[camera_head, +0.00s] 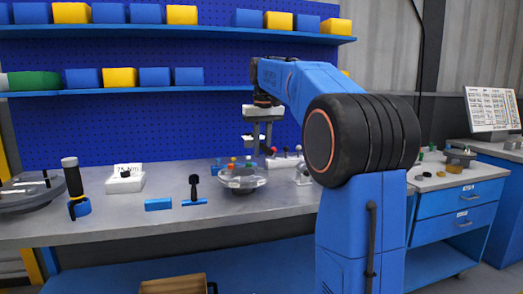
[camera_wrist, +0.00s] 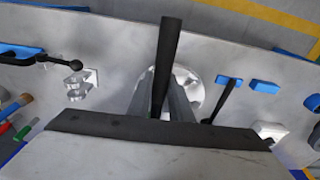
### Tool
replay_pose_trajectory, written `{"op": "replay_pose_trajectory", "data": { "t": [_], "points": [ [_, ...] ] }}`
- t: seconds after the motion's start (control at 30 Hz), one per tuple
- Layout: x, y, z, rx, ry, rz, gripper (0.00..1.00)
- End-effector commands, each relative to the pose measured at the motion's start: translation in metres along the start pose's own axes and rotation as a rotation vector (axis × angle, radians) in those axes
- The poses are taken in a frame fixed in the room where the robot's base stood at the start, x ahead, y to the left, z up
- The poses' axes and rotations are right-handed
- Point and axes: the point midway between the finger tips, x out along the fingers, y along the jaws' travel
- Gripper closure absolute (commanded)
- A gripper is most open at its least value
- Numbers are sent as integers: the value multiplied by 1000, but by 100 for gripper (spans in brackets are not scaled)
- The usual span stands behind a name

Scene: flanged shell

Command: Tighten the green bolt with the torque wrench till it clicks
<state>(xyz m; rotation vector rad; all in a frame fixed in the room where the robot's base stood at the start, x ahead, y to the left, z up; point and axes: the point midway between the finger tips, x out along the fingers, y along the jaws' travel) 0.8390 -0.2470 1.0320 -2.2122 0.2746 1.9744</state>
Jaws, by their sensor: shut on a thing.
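My gripper (camera_head: 262,146) is above the shell, pointing down. In the wrist view, my gripper (camera_wrist: 160,100) has its two grey fingers shut on a long dark bar (camera_wrist: 168,50), which looks like the torque wrench. The shell's pale round flange (camera_wrist: 192,82) shows behind the fingers and is partly hidden by them. The tool's working end is hidden, so I cannot tell whether it touches a bolt.
A box marked 75 Nm (camera_head: 125,184), a black-handled item with a blue collar (camera_head: 73,184), a blue block (camera_head: 158,204) and a black-knobbed blue stand (camera_head: 194,202) are left of the shell. Shelves with blue and yellow bins (camera_head: 120,77) are behind. The bench front is mostly clear.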

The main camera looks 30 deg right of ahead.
Motion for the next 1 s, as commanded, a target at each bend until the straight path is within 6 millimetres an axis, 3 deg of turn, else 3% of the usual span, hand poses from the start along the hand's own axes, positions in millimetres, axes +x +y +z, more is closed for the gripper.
{"op": "replay_pose_trajectory", "data": {
  "t": [0.37,1.0],
  "points": [
    [4,0,1,1,2,0,100],
    [50,0,6,1,1,0,100]
  ]
}}
